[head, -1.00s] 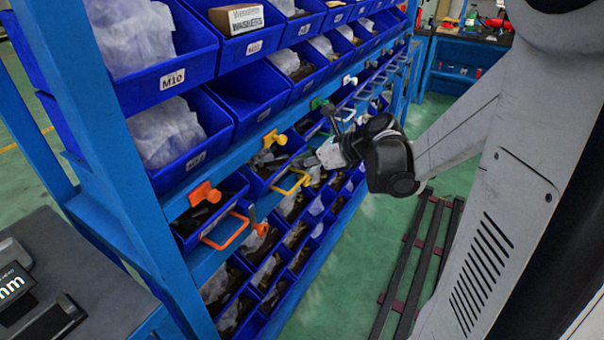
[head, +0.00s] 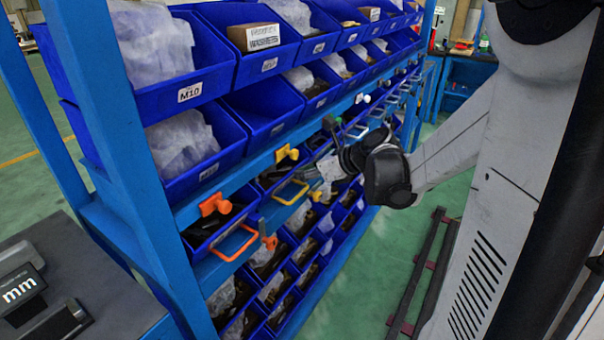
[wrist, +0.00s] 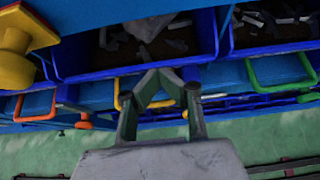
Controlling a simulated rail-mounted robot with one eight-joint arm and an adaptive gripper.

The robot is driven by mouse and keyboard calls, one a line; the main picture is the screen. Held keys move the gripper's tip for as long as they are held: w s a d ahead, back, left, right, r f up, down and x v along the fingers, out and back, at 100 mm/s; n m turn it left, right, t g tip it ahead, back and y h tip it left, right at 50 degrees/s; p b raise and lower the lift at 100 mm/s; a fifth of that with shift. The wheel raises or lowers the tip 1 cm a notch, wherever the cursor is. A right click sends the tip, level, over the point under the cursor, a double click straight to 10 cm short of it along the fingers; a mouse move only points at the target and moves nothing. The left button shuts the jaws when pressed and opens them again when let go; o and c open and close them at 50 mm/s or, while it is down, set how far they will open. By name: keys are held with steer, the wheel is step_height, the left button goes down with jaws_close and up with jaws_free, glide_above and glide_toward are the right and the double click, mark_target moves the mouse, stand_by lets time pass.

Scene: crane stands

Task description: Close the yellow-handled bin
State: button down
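The yellow-handled bin (head: 268,184) is a blue bin in the lower sliding row, with a yellow loop handle (head: 291,193) on its front and a yellow knob (head: 287,153) on the rail above. My gripper (head: 313,181) is right beside this handle. In the wrist view the fingers of my gripper (wrist: 159,74) lean together and their tips meet or nearly meet, with nothing seen between them. They lie in front of the blue bin front (wrist: 130,72), and part of the yellow handle (wrist: 117,93) shows behind the left finger. Contact cannot be made out.
An orange-handled bin (head: 207,238) is nearer the camera, with an orange knob (head: 215,204). A green handle (wrist: 281,87) is on the right in the wrist view. Blue bins fill the rack above and below.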

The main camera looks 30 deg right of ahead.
steer(key=s+d+r+p, duration=0.1)
steer(key=s+d+r, duration=0.15)
steer(key=s, duration=0.25)
steer(key=s+d+r, duration=0.2)
steer(key=s+d, duration=0.1)
steer(key=s, duration=0.3)
steer(key=s+a+f+n+g+h+b, duration=0.1)
steer(key=s+a+f+n+g+b, duration=0.1)
steer(key=a+f+n+g+b, duration=0.5)
steer(key=s+a+r+n+t+h+p, duration=0.2)
steer(key=a+n, duration=0.4)
steer(key=n, duration=0.5)
steer(key=s+a+r+n+t+h+p, duration=0.2)
steer(key=s+a+r+n+p, duration=0.3)
steer(key=n, duration=0.7)
steer(key=shift+s+a+h, duration=0.3)
steer(key=shift+s+a, duration=0.35)
steer(key=shift+s, duration=0.55)
